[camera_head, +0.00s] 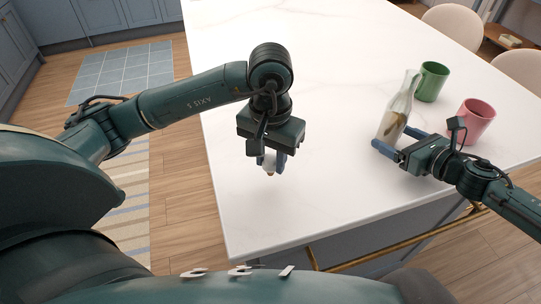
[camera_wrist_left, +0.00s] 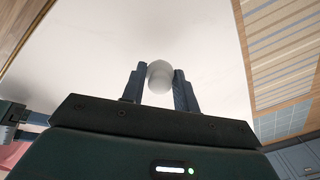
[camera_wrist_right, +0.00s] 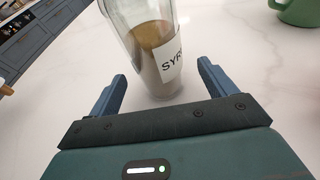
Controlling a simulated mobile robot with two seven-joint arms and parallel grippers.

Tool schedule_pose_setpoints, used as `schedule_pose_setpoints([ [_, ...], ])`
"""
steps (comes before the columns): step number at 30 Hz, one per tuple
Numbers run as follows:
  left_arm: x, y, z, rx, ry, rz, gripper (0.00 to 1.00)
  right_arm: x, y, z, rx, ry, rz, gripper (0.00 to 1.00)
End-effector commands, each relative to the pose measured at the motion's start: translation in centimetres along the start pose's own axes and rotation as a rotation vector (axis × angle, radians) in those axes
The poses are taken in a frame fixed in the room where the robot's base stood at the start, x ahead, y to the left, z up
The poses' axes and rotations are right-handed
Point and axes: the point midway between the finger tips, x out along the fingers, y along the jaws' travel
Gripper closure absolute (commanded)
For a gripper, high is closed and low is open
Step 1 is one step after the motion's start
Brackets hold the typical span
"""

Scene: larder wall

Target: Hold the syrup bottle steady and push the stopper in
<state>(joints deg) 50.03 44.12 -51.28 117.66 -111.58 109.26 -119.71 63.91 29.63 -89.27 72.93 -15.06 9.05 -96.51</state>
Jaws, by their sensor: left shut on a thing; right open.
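The syrup bottle (camera_head: 396,112) is clear glass with brown syrup and a white label, standing upright on the white worktop. It also shows in the right wrist view (camera_wrist_right: 152,55), where the label reads "SYR". My right gripper (camera_head: 391,138) is open, low at the worktop, with its fingers on either side of the bottle's near side, apart from the glass. My left gripper (camera_head: 271,164) points down and is shut on the stopper (camera_wrist_left: 160,77), a pale rounded piece between the fingertips. The stopper also shows below the fingers in the head view (camera_head: 270,172). It is well left of the bottle.
A green mug (camera_head: 433,82) stands just behind the bottle and a pink mug (camera_head: 474,121) to its right. The worktop (camera_head: 310,70) is clear between my grippers. Its front edge is near my body. Pale chairs (camera_head: 457,24) stand beyond the right edge.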

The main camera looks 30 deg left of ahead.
Motion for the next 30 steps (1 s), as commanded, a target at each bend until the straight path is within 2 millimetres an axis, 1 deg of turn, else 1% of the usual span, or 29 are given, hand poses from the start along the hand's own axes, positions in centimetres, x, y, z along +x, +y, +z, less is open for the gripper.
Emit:
schedule_pose_setpoints([
  [1,0.5,0.0,0.0,0.0,0.0,0.0,0.95,0.7,0.0,-0.2,-0.002,0.0,0.001,0.17],
  [6,0.8,0.0,0.0,0.0,0.0,0.0,0.95,1.6,0.0,0.0,-0.002,0.0,0.0,0.17],
  [17,0.9,0.0,0.0,0.0,0.0,0.0,0.95,1.9,0.0,0.1,-0.001,0.0,0.001,0.17],
  [30,0.9,0.0,0.0,0.0,0.0,0.0,0.95,1.8,0.0,0.0,0.0,0.0,0.0,0.53],
])
